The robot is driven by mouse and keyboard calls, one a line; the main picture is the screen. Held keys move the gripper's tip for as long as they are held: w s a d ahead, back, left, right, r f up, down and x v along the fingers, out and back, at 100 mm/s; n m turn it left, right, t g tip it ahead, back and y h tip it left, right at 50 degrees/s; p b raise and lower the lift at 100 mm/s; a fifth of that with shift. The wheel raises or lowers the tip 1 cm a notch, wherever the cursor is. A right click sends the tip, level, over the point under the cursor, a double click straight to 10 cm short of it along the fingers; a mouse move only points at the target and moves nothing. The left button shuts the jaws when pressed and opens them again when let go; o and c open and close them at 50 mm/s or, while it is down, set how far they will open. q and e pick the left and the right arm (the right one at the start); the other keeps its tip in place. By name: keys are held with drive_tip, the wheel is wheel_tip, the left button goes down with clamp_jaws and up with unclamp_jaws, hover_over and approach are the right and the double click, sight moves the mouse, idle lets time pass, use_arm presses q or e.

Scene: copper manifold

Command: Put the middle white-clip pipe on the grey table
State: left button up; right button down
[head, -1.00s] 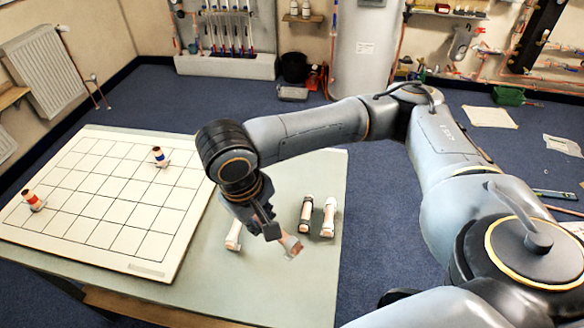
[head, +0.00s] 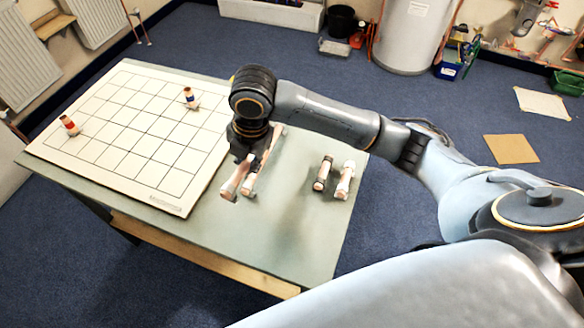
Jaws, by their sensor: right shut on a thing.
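My right gripper (head: 258,162) is shut on a copper pipe with pale ends (head: 250,183), taken as the middle white-clip pipe. The gripper hides its upper part, and I cannot tell whether it touches the table. Another pale-clip pipe (head: 231,187) lies close along its left side. Two more pipes stand apart to the right: one with a dark clip (head: 322,173) and one with a white clip (head: 345,180). The grey table (head: 290,235) is under them all. My left gripper is not in view.
A white gridded board (head: 140,125) covers the table's left part. A red-banded pipe piece (head: 69,125) and a blue-banded one (head: 190,98) stand on it. The table's front right is clear.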

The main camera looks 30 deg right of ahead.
drive_tip(key=shift+w+f, duration=0.15)
drive_tip(key=shift+w+d+f+n, duration=0.1)
drive_tip(key=shift+d+f+n, duration=0.05)
drive_tip(key=shift+d+n, duration=0.2)
drive_tip(key=w+d+f+p, duration=0.2)
drive_tip(key=d+f, duration=0.1)
drive_tip(key=d, duration=0.5)
hover_over(291, 169)
drive_tip(key=s, duration=0.1)
drive_tip(key=f, duration=0.5)
drive_tip(key=shift+a+f+p, duration=0.15)
drive_tip(key=shift+a+p, duration=0.2)
drive_tip(key=shift+p, duration=0.05)
drive_tip(key=shift+w+d+f, duration=0.1)
drive_tip(key=shift+d+f, duration=0.05)
drive_tip(key=shift+f, duration=0.05)
drive_tip(key=f, duration=0.3)
drive_tip(key=shift+d, duration=0.35)
drive_tip(key=shift+w+f, duration=0.1)
drive_tip(key=shift+f, duration=0.45)
